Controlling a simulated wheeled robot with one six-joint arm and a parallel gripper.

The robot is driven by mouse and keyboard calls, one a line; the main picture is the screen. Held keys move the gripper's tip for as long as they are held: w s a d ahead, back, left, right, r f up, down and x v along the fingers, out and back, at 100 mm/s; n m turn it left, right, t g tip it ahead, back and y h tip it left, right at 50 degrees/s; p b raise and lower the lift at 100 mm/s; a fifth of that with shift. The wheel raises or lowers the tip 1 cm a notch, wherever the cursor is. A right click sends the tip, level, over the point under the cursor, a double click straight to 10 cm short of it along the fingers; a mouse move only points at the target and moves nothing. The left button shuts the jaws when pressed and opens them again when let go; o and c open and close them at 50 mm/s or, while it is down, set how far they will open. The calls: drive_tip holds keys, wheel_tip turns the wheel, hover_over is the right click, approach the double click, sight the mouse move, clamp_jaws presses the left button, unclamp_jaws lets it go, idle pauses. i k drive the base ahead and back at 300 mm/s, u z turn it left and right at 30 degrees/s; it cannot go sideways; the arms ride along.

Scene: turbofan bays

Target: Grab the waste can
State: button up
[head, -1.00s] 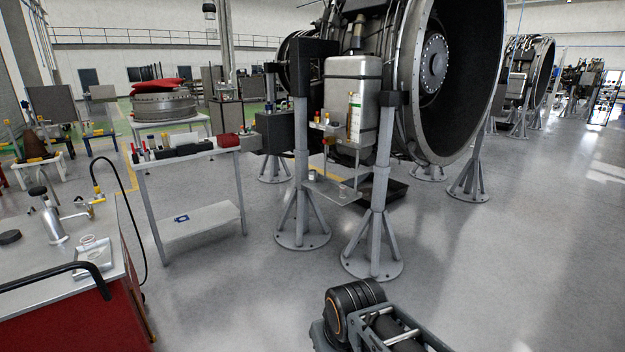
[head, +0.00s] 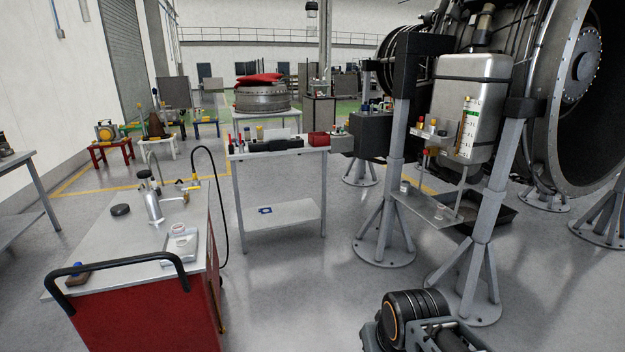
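I cannot tell for sure which thing is the waste can. A silver flat-sided can-like object (head: 181,246) with a round pale top lies or stands on the red cart (head: 160,318) at the left. A silver pump can (head: 152,203) with a dark top stands behind it on the same cart top. My gripper is not in view; only part of my own arm shows at the bottom right.
A light worktable (head: 280,150) with bottles and tools stands behind the cart. An engine on grey stands (head: 385,225), with a silver tank (head: 472,92), fills the right. A dark drip tray (head: 487,210) lies beneath. The floor between cart and stands is clear.

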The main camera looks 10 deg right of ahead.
sight(405, 186)
drive_tip(key=u, duration=0.2)
drive_tip(key=i, duration=2.2)
drive_tip(key=z, duration=0.55)
drive_tip(key=i, duration=2.25)
drive_tip(key=z, duration=1.2)
drive_tip(key=i, duration=0.7)
drive_tip(key=z, duration=0.2)
